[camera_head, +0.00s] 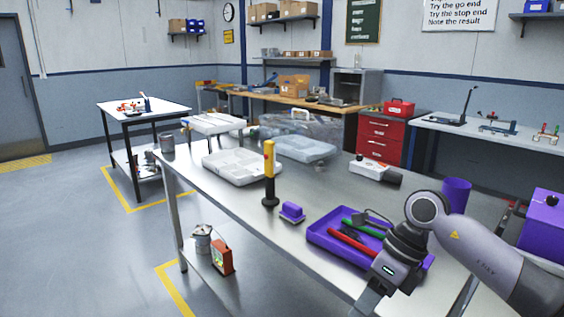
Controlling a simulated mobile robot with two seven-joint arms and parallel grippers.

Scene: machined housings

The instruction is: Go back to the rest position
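My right arm comes in from the right, over the near right part of the metal workbench (225,190). Its gripper (371,299) points down at the bottom edge of the picture, in front of the purple tray (318,236). The fingertips are cut off or too small to show whether they are open. No held object shows. My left arm and gripper are out of view.
The tray holds red and green handled tools. A yellow and black upright tool (269,172), a purple block (292,212), a purple cup (456,191) and clear cases (240,166) stand on the bench. Open floor (75,240) lies left.

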